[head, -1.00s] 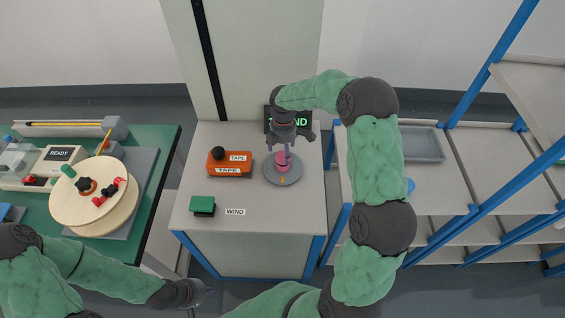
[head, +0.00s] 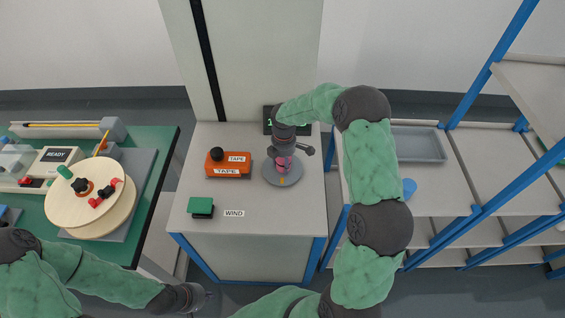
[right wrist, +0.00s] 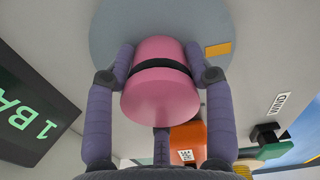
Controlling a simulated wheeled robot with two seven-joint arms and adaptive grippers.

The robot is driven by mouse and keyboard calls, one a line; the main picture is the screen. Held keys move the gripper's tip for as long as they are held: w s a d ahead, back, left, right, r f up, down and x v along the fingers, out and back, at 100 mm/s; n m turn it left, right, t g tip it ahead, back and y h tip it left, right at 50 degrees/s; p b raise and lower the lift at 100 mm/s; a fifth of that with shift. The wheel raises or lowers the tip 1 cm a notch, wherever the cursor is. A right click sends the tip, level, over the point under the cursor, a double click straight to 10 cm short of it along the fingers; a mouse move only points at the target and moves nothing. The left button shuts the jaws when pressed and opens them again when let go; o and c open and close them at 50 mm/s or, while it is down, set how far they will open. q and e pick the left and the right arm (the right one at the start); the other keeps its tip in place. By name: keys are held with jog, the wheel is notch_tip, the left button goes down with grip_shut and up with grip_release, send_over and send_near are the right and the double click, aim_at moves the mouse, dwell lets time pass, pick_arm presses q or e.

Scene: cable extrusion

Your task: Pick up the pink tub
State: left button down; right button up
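The pink tub (head: 283,164) stands on a round grey disc (head: 270,176) on the middle cabinet. In the right wrist view the tub (right wrist: 158,85) has a black band around it. My right gripper (head: 285,158) is over the tub from above. Its fingers (right wrist: 160,65) are bent inward against both sides of the tub, and a third finger lies at its near side. The tub's base seems to be at the disc; I cannot see a gap. My left gripper (head: 203,297) is low at the front, away from the tub, too small to read.
An orange tape box (head: 228,170) and a green block (head: 201,207) by the WIND label lie left of the disc. A dark display (head: 270,113) stands behind. A green bench (head: 150,175) holds a wooden spool (head: 125,205). A shelf at right holds a grey tray (head: 420,146) and blue cup (head: 409,188).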

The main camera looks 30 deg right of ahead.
jog(key=shift+c, duration=1.3)
